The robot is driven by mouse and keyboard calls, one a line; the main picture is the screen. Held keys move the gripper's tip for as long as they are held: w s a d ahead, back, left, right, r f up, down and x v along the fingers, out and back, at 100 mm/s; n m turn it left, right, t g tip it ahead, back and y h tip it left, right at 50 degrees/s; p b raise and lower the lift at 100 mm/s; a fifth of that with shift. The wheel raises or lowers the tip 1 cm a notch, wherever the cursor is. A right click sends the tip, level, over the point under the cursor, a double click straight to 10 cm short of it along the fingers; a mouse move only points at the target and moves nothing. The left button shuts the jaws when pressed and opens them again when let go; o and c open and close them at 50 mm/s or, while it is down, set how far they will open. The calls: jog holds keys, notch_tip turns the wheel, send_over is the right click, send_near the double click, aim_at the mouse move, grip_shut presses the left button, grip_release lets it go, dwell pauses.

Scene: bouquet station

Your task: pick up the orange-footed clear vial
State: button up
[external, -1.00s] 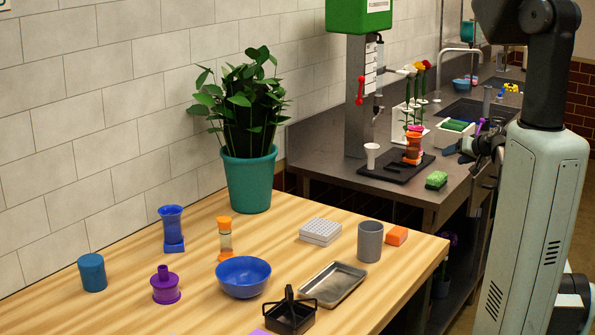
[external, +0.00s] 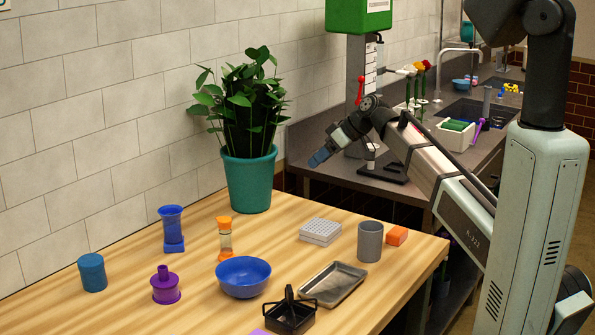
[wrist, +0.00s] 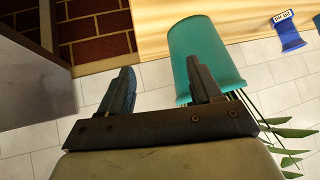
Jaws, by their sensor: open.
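The orange-footed clear vial (external: 225,240) stands upright on the wooden table in the external view, with an orange cap and an orange foot. It is behind the blue bowl and in front of the plant pot. My gripper (external: 320,158) is in the air to the right of the plant, above and to the right of the vial, well apart from it. In the wrist view my gripper (wrist: 165,85) is open, with nothing between its fingers. The vial does not show in the wrist view.
The teal plant pot (external: 247,182) stands near the wall, and also shows in the wrist view (wrist: 203,55). Near the vial are a blue bowl (external: 243,277), blue stand (external: 173,230), purple piece (external: 165,287) and white rack (external: 320,231). The grey cup (external: 370,242) is farther right.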

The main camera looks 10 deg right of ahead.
jog(key=s+a+r+n+g, duration=0.2)
jog(key=s+a+n+g, duration=0.15)
jog(key=s+a, duration=0.8)
jog(key=n+g+h, duration=0.1)
jog(key=n+h, duration=0.1)
jog(key=n, duration=0.4)
send_near(221, 237)
jog(key=shift+w+x, duration=0.2)
jog(key=shift+x, duration=2.3)
jog(key=shift+w+x, duration=0.2)
jog(key=shift+x, duration=2.35)
jog(key=shift+d, duration=0.1)
jog(key=shift+c, duration=0.2)
grip_shut()
